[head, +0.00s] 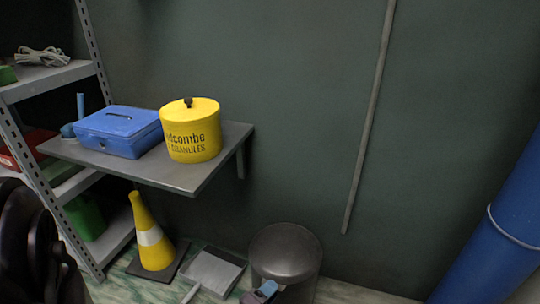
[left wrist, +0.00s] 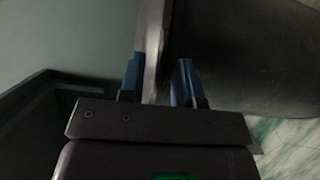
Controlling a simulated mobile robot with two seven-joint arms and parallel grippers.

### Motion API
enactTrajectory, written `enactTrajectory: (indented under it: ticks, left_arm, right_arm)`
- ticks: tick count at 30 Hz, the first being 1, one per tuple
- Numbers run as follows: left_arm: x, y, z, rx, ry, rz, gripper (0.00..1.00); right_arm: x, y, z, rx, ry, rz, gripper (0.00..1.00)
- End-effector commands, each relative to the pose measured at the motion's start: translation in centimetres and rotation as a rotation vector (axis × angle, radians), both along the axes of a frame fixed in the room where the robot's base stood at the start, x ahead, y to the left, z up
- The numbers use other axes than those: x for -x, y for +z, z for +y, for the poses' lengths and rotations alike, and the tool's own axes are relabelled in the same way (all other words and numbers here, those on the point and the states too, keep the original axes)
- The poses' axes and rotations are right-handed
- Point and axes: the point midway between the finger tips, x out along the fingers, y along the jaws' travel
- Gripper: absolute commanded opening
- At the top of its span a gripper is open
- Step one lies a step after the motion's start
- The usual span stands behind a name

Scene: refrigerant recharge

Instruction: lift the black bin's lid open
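The black bin (head: 300,285) stands on the floor against the wall at the bottom of the head view. Its round dark lid (head: 285,248) looks closed. My left gripper (head: 261,292) is at the bin's near left side, partly cut off by the frame's lower edge. In the left wrist view, its two blue fingers (left wrist: 157,80) stand apart, one on each side of the lid's rim (left wrist: 152,50). A gap seems to show beside the rim, so I see no firm grip. The bin's dark body (left wrist: 250,55) fills the right. My right gripper is not in view.
A grey dustpan (head: 213,270) and a yellow cone (head: 150,235) are left of the bin. Above them, a wall shelf (head: 190,184) carries a blue box (head: 118,130) and a yellow tin (head: 192,135). A blue cylinder (head: 500,220) stands at right.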

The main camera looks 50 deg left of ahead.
Motion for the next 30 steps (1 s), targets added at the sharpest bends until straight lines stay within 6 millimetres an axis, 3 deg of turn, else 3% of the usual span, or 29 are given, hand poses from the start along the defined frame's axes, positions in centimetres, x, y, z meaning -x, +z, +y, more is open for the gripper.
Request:
enactTrajectory:
  ticks: [1,7,20,30]
  left_arm:
    - [0.0,0.0,0.0,0.000,0.000,0.000,0.31]
    - [0.0,0.0,0.0,0.000,0.000,0.000,0.00]
    - [0.0,0.3,0.0,0.003,0.000,0.004,0.00]
    - [-0.6,3.6,0.0,0.046,0.000,0.060,0.00]
  right_arm:
    - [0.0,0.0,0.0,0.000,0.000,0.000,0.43]
    - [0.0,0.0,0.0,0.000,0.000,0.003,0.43]
    - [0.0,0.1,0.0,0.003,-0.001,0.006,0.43]
    - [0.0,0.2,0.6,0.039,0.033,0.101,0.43]
